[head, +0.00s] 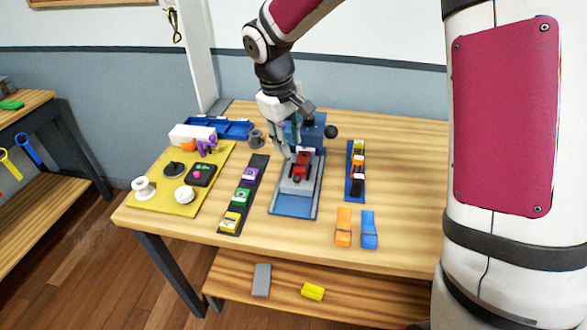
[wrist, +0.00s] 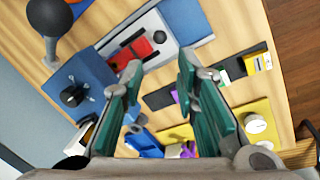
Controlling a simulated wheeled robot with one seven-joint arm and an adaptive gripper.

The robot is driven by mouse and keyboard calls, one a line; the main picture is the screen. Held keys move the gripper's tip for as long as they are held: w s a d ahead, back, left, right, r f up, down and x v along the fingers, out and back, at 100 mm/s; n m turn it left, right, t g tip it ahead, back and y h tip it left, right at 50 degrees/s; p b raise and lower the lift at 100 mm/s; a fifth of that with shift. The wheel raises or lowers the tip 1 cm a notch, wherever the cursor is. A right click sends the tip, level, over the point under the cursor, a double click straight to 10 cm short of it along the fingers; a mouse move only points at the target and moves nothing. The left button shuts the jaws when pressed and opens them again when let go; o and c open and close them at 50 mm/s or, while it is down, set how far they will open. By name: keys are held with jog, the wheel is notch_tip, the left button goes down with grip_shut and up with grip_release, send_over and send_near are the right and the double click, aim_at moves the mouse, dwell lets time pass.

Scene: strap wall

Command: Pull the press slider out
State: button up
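The press has a blue base (head: 290,207) with a grey slider (head: 303,187) on it. In the head view my gripper (head: 293,148) is above the back part of the slider, behind the knob. It partly hides the blue press body (head: 313,138).
A black ball lever (head: 331,132) sticks out right of the press body. A dark strip (head: 243,195) with coloured pieces lies left, and a blue strip (head: 355,172) right. A yellow mat (head: 170,198) is farther left. Orange (head: 343,227) and blue (head: 369,230) clips lie front right.

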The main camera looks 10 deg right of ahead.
aim_at(297, 176)
jog(key=f, duration=0.4)
jog(key=w+d+f, duration=0.1)
jog(key=f, duration=0.3)
jog(key=d+f, duration=0.1)
jog(key=f, duration=0.4)
jog(key=shift+w+d, duration=0.1)
jog(key=shift+w, duration=0.05)
grip_shut()
